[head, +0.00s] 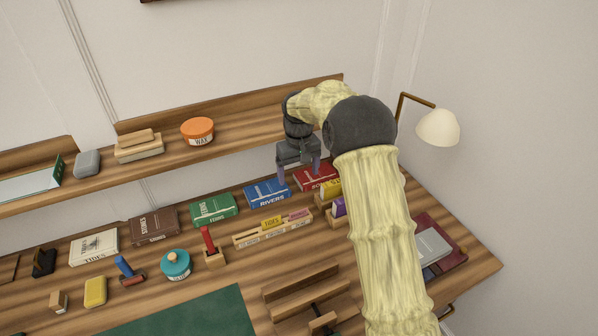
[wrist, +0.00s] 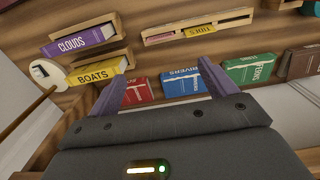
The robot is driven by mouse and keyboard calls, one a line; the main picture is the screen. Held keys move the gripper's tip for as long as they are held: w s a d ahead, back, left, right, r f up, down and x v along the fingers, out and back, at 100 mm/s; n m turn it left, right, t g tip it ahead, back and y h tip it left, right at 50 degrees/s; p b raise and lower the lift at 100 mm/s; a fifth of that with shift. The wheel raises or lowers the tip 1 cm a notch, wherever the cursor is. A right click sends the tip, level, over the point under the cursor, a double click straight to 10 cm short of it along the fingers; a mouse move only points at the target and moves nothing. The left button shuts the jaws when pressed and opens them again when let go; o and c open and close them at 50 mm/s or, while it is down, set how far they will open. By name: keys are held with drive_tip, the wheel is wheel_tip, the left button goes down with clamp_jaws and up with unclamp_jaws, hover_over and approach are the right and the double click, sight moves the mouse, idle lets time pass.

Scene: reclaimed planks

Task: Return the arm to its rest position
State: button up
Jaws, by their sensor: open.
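My arm reaches from the lower right of the head view up and over the back of the desk. My gripper (head: 299,175) hangs above the back row of books, between the blue RIVERS book (head: 267,193) and the red book (head: 315,177). In the wrist view its two purple fingers (wrist: 158,85) are spread apart with nothing between them. The red book (wrist: 138,92) and the blue RIVERS book (wrist: 180,84) lie beyond the fingertips. The arm hides part of the desk's right side.
A plank shelf (head: 170,145) with an orange WAX tin (head: 197,131) runs close to my gripper. The yellow BOATS book (wrist: 97,71) and purple CLOUDS book (wrist: 80,40) sit in holders nearby. A lamp (head: 438,127) stands right of my arm. A green mat (head: 185,315) lies clear in front.

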drive_tip(key=shift+r, duration=0.1)
idle(0.4)
drive_tip(key=s+d+r+m+t+p, duration=0.1)
drive_tip(key=s+d, duration=0.3)
drive_tip(key=s, duration=0.5)
drive_tip(key=s+d+r+m+p, duration=0.1)
drive_tip(key=s+d+r+m, duration=0.1)
drive_tip(key=s, duration=0.8)
drive_tip(key=s+d+r+m+t+p, duration=0.1)
drive_tip(key=s+d+r, duration=0.2)
drive_tip(key=s+d, duration=0.4)
drive_tip(key=s, duration=0.3)
drive_tip(key=shift+m+t, duration=0.3)
